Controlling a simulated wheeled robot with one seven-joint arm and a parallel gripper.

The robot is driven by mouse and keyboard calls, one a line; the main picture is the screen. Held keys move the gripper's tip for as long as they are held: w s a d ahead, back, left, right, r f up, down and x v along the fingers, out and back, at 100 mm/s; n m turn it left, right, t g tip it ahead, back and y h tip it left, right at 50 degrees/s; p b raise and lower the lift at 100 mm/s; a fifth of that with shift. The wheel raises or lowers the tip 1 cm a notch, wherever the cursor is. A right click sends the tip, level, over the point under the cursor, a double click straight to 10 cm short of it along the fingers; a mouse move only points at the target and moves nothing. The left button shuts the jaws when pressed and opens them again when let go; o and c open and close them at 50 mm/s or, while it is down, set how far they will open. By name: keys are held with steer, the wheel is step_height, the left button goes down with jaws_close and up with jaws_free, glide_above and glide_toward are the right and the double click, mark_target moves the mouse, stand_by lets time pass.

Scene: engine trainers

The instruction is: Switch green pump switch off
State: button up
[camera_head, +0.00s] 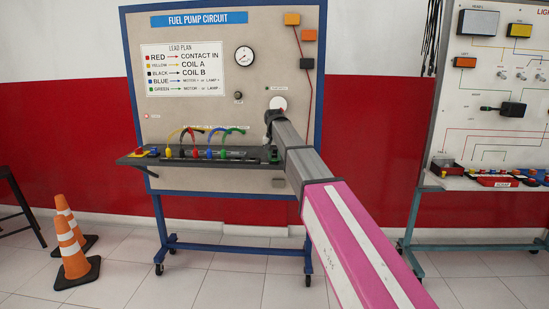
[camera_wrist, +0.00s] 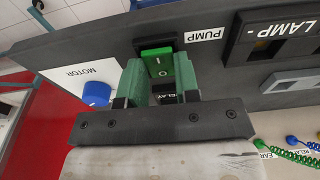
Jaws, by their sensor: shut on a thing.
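The green pump switch (camera_wrist: 156,62) is a small green rocker with white marks, set in a black housing on the dark shelf. The PUMP label (camera_wrist: 204,34) is just right of it in the wrist view. My gripper (camera_wrist: 158,72) has its two dark green fingers on either side of the rocker and is shut on it. In the head view my arm reaches to the right part of the shelf (camera_head: 130,161) of the fuel pump board (camera_head: 225,105). The switch cannot be made out there.
A blue knob (camera_wrist: 97,94) by the MOTOR label (camera_wrist: 90,71) is left of my fingers. A LAMP label (camera_wrist: 292,29) is at the right. Coloured leads (camera_head: 206,143) arch over the shelf. Another trainer (camera_head: 495,100) stands right; orange cones (camera_head: 68,238) stand left on the open floor.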

mark_target(274, 160)
stand_by(0.3)
steer(key=o, duration=0.9)
steer(key=r, duration=0.7)
steer(key=s+r, duration=0.1)
steer(key=r, duration=0.2)
steer(key=shift+r, duration=0.4)
